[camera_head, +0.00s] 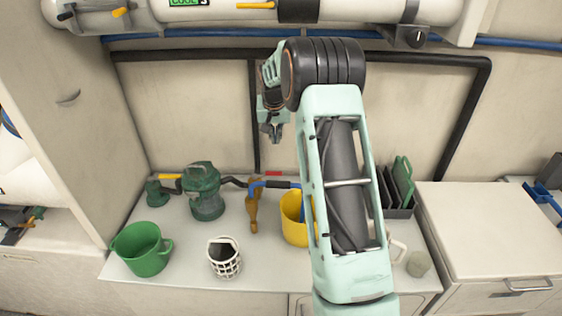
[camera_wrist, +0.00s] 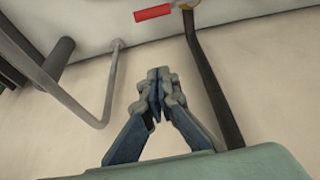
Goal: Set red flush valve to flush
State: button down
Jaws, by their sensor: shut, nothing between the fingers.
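The red flush valve shows a short red lever (camera_wrist: 153,12) at the top edge of the wrist view. It points left from a brass-coloured body, which is mostly cut off by the frame. In the head view the red lever (camera_head: 246,174) is small, above the counter against the back wall. It lies beside a brass-coloured fitting (camera_head: 253,205) and a blue lever (camera_head: 272,185).
A dark vertical pipe (camera_head: 254,115) runs down the wall behind my gripper. A white cylinder (camera_head: 220,12) crosses the top.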

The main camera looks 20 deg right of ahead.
jog(key=shift+s+d+f+g, duration=0.3)
jog(key=shift+s+d+f, duration=0.05)
jog(key=shift+d+f, duration=0.25)
notch_tip(320, 180, down, 10)
jog(key=p, duration=0.2)
jog(key=shift+s, duration=0.2)
dwell(0.4)
